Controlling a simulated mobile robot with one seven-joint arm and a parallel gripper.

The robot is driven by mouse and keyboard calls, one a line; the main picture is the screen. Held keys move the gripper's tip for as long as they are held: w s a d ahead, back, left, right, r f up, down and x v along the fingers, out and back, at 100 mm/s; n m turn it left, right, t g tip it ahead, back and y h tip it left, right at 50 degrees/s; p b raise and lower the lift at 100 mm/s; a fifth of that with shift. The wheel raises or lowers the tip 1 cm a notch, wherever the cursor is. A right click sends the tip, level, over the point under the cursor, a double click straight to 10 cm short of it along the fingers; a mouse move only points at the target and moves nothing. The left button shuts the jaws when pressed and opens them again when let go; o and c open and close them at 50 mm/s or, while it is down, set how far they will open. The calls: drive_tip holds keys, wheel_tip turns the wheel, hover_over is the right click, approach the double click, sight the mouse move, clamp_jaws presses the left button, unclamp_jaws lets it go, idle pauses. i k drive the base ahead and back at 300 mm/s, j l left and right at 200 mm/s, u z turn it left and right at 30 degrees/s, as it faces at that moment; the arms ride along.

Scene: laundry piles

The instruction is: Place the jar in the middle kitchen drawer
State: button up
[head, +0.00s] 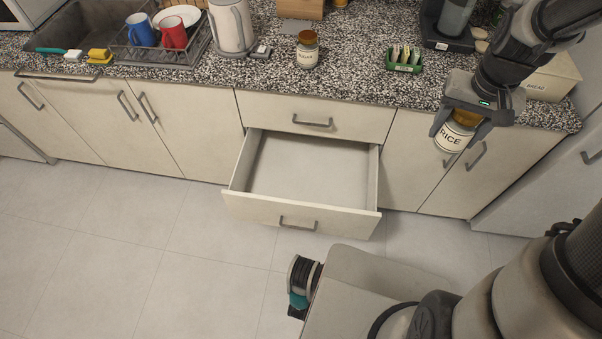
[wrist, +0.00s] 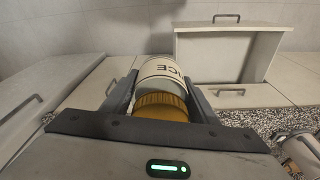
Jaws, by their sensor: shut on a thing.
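My gripper (head: 458,129) is shut on a cream jar (head: 449,139) with an amber lid, labelled RICE, and holds it upright. In the head view it is in front of the counter edge at the right, to the right of the open drawer. In the wrist view the jar (wrist: 158,72) sits between the two fingers of my gripper (wrist: 160,100), lid toward the camera. The middle drawer (head: 308,185) is pulled out below a shut top drawer (head: 316,117) and looks empty. The drawer (wrist: 229,52) also shows beyond the jar in the wrist view.
A second labelled jar (head: 307,53) stands on the speckled counter (head: 350,68) above the drawers. A green rack (head: 403,61), a kettle (head: 232,28), a dish rack (head: 170,50) with mugs and a bread box (head: 550,79) also stand there. The floor (head: 140,250) left of the drawer is clear.

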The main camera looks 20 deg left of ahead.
sight(306, 191)
drive_tip(key=j, duration=1.75)
drive_tip(key=k, duration=0.05)
